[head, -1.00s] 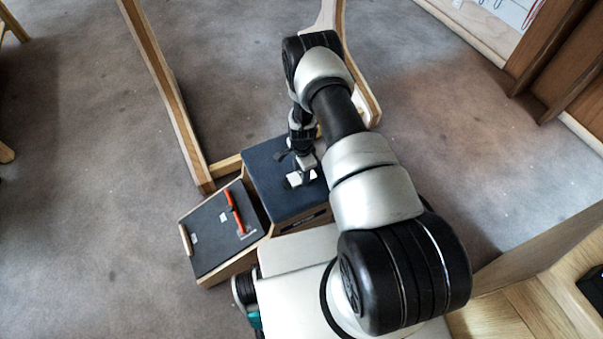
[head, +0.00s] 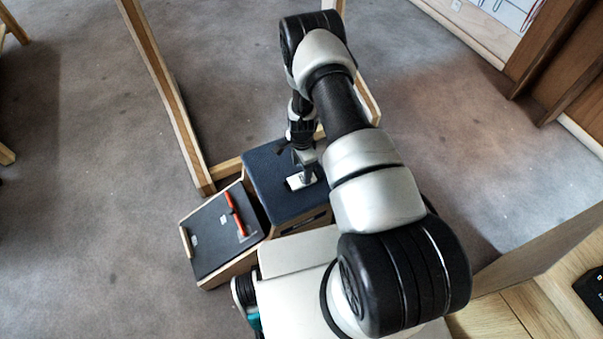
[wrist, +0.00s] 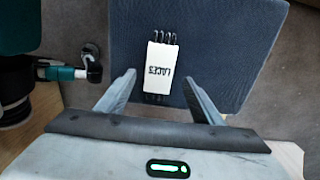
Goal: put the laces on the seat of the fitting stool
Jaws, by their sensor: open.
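The laces (wrist: 159,72), a white card marked LACES with dark cord ends showing at both ends, lie on the dark blue seat (wrist: 225,45) of the fitting stool. In the head view the laces (head: 296,182) show as a small white patch on the seat (head: 268,165), partly hidden by my gripper (head: 304,172). In the wrist view my gripper (wrist: 159,78) is open, with one finger on each side of the laces and a gap to each. Its fingers hold nothing.
The stool's sloped ramp (head: 212,250) carries a red-orange strip (head: 235,214). A wooden frame (head: 165,85) stands behind the stool. A wooden panel (head: 545,240) is at the right. Carpet (head: 90,220) is clear at the left.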

